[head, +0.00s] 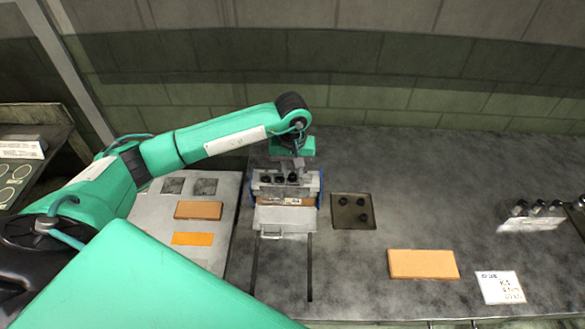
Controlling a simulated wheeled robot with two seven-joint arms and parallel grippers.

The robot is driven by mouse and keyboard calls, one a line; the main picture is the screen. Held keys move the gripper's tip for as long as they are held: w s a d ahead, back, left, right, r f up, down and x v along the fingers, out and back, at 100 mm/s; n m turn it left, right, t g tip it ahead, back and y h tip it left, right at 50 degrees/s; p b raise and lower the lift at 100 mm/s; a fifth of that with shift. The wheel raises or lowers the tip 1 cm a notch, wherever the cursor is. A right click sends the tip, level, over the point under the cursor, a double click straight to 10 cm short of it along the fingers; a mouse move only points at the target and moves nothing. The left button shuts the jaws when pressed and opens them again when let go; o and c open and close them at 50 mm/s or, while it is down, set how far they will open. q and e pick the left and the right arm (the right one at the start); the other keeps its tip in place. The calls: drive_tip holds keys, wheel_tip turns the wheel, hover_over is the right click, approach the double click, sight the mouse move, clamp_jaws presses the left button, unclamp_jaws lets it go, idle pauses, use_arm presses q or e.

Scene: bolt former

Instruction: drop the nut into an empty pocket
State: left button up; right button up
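My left gripper (294,172) points down over the back of a grey metal fixture (285,218) with blue sides. Black round pieces, which look like nuts (266,179), sit in a row along the fixture's back. One dark piece (292,177) is right at the fingertips; I cannot tell whether it is held or seated in a pocket. Whether the fingers are open or shut is too small to tell. A dark square tray (340,221) right of the fixture holds three black nuts (361,217). Any empty pocket is hidden or too small to make out. My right gripper is not in view.
An orange-brown block (423,264) and a white handwritten card (500,287) lie at the front right. A rack with dark-tipped pieces (530,223) stands at the far right. A pale board (215,228) with blocks lies left. The back right tabletop is clear.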

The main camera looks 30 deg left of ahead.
use_arm(q)
drive_tip(key=o, duration=0.3)
drive_tip(key=shift+o, duration=0.2)
wheel_tip(320, 180, up, 14)
drive_tip(key=b, duration=0.4)
drive_tip(key=shift+f, duration=0.2)
